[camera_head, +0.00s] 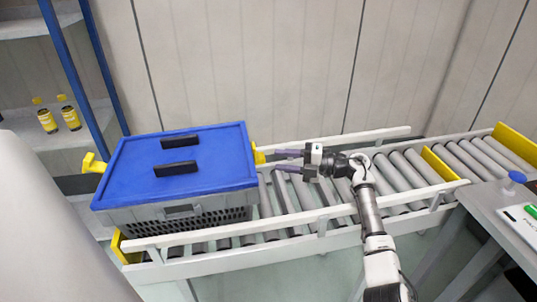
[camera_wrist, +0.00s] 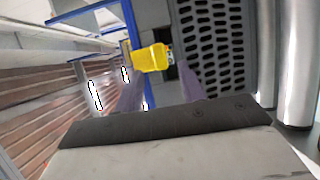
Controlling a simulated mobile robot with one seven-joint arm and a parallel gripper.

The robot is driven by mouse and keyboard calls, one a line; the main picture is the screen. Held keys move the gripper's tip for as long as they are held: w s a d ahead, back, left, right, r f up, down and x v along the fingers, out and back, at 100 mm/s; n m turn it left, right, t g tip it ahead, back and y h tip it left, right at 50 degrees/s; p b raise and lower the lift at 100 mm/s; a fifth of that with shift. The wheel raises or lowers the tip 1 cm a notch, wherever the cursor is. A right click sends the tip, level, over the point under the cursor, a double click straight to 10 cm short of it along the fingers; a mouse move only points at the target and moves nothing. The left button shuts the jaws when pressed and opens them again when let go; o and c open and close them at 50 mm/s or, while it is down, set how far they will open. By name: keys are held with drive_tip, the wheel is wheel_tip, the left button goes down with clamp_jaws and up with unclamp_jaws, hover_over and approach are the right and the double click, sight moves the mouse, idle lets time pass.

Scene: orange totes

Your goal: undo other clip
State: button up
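A grey tote (camera_head: 180,214) with a blue lid (camera_head: 210,150) stands on the roller conveyor. A yellow clip (camera_head: 93,163) at its left end sticks outward from the lid edge. The other yellow clip (camera_head: 258,154) is at the right end, just under the lid edge. My gripper (camera_head: 279,160) is open and points left at this right clip, a short way from it. In the wrist view, the right clip (camera_wrist: 150,58) shows ahead between the two purple-grey fingers (camera_wrist: 158,86), beside the tote's perforated wall. No contact with the clip is visible.
The roller conveyor (camera_head: 285,197) has pale side rails and runs on to the right, with a yellow stop (camera_head: 438,164) across it. A grey table (camera_head: 500,218) stands at the right. A shelf with yellow bottles (camera_head: 68,113) is at the far left.

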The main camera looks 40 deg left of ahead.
drive_tip(key=p+x, duration=0.1)
drive_tip(key=x, duration=0.3)
drive_tip(key=shift+s+a, duration=0.2)
drive_tip(key=shift+a, duration=0.15)
clamp_jaws()
